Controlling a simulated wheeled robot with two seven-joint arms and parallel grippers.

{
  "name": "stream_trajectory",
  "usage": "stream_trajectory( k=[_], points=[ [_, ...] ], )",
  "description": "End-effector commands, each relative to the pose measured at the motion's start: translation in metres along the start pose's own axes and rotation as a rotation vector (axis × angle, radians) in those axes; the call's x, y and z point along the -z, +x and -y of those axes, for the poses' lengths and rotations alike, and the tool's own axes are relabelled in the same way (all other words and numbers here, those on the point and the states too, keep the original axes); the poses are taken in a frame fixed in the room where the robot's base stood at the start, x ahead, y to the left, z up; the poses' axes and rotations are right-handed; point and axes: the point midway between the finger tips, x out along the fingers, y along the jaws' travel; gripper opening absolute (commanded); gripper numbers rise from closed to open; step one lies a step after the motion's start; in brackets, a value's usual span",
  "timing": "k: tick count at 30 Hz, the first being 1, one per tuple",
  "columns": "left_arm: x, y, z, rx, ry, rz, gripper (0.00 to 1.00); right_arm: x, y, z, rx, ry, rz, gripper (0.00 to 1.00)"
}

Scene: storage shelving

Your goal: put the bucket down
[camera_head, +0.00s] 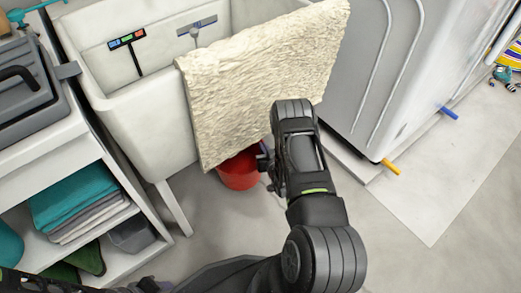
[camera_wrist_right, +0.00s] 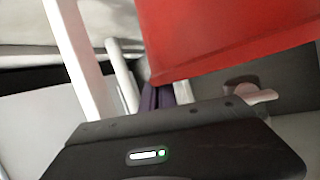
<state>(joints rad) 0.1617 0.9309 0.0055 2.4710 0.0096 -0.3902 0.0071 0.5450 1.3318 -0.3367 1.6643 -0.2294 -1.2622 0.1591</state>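The red bucket (camera_head: 238,172) shows in the head view below the hanging edge of a cream, rough-textured sheet, which hides its upper part. It fills the top of the right wrist view (camera_wrist_right: 220,35), close and tilted in the picture. My right gripper (camera_head: 265,163) is at the bucket's right side. Its purple-dark fingers (camera_wrist_right: 163,97) are close together at the bucket's edge, and it appears shut on the bucket; the exact contact is hidden. I cannot tell whether the bucket touches the floor. Only a dark part of what appears to be my left gripper (camera_head: 150,286) shows at the bottom edge.
The cream sheet (camera_head: 265,75) leans across the front of a white sink (camera_head: 150,120). A shelf unit (camera_head: 85,150) with folded teal cloths (camera_head: 75,195) stands left. A white appliance (camera_head: 385,70) stands right. Grey floor (camera_head: 400,245) is clear at lower right.

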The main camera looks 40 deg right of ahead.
Motion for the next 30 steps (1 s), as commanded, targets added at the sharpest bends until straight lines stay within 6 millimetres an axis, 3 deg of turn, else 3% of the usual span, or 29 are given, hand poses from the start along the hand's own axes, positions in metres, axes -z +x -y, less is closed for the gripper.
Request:
stream_trajectory(
  k=[3,14,19,24,30],
  points=[
    [0.001,0.007,0.002,0.000,0.000,-0.003,0.36,0.005,0.016,0.001,0.001,0.000,-0.002,0.00],
    [0.001,0.007,0.002,0.000,0.000,-0.004,0.36,0.008,0.020,0.002,0.001,0.000,0.000,0.00],
    [0.001,0.014,0.004,0.000,0.000,-0.007,0.36,0.012,0.035,0.003,0.003,-0.001,-0.003,0.00],
    [0.003,0.032,0.010,0.000,-0.001,-0.014,0.36,-0.018,0.045,-0.001,0.002,0.000,0.002,0.00],
    [0.004,0.031,0.010,-0.001,-0.002,-0.016,0.36,-0.019,0.046,-0.002,0.002,0.000,0.000,0.00]
  ],
)
